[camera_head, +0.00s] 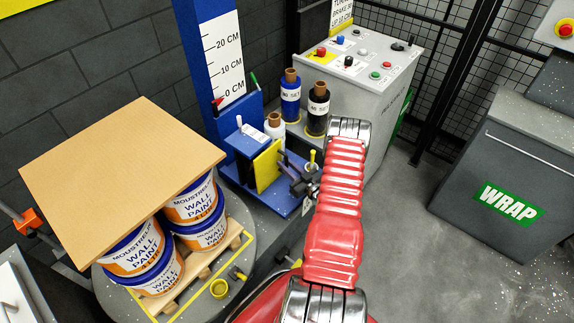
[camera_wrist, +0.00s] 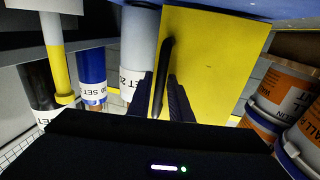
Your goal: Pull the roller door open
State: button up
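The roller door appears to be the yellow panel (camera_head: 267,166) on the blue carriage beside the measuring mast. In the wrist view the yellow door (camera_wrist: 215,65) fills the upper middle and stands at an angle beside a pale roll. A black upright bar handle (camera_wrist: 165,70) is on its left part. My gripper (camera_head: 303,182) is close in front of the door in the head view. In the wrist view my gripper (camera_wrist: 163,98) has its dark fingers apart, with the handle's lower part between them. I see no clear contact with the handle.
Blue and black film rolls (camera_head: 290,98) stand behind the carriage, before a grey control box (camera_head: 360,75). Paint pails (camera_head: 195,205) under a brown board (camera_head: 120,170) stand on a pallet at left. A grey WRAP cabinet (camera_head: 510,170) is right, with clear floor before it.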

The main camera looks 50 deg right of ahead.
jog(key=shift+c, duration=0.6)
grip_shut()
jog(key=shift+d, duration=0.15)
jog(key=shift+a, duration=0.2)
